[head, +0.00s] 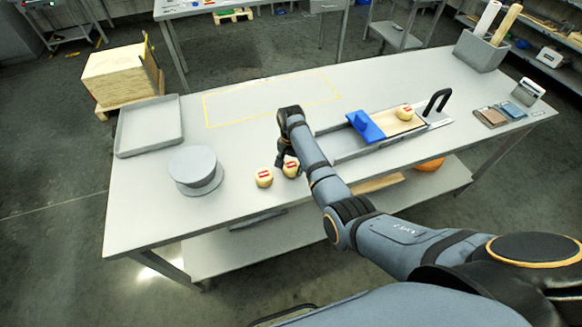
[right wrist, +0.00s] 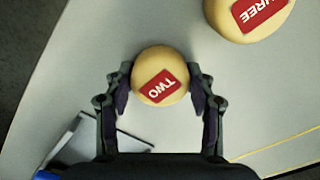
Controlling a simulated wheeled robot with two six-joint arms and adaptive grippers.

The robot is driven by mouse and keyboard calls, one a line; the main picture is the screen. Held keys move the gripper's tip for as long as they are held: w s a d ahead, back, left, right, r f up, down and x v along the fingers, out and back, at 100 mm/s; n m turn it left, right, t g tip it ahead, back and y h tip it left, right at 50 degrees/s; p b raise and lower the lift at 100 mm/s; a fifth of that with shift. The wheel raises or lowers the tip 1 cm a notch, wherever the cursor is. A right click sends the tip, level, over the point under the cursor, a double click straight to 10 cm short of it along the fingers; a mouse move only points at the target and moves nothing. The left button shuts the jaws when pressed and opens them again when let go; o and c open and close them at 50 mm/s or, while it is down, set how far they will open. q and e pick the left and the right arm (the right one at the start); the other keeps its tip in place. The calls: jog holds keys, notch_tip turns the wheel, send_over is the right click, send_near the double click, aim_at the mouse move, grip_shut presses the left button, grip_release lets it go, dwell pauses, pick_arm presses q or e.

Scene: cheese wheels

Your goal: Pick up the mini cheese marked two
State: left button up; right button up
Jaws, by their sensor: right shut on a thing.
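The mini cheese marked TWO (right wrist: 160,76) is a small pale yellow wheel with a red label. In the right wrist view it sits between the two fingers of my right gripper (right wrist: 161,90), which touch it on both sides. In the head view my right gripper (head: 284,158) is shut on this cheese (head: 291,168) near the table's front edge. I cannot tell whether the cheese is clear of the tabletop. A cheese marked THREE (right wrist: 249,15) lies close by; in the head view it is just left of the held one (head: 264,178). My left gripper is not in view.
A grey round stand (head: 195,168) and a shallow grey tray (head: 150,125) are on the left of the table (head: 240,220). To the right is a wooden board with a blue block (head: 365,126), a third cheese (head: 404,112) and a black handle (head: 436,102). The yellow-outlined area (head: 250,102) is bare.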

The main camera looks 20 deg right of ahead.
jog(key=shift+r, duration=0.15)
jog(key=shift+r+b, duration=0.3)
jog(key=s+d+r+p, duration=0.4)
jog(key=s+d+r, duration=0.3)
jog(key=d+r, duration=0.4)
jog(key=shift+s+d+r+p, duration=0.3)
jog(key=shift+d+r, duration=0.05)
jog(key=shift+r, duration=0.2)
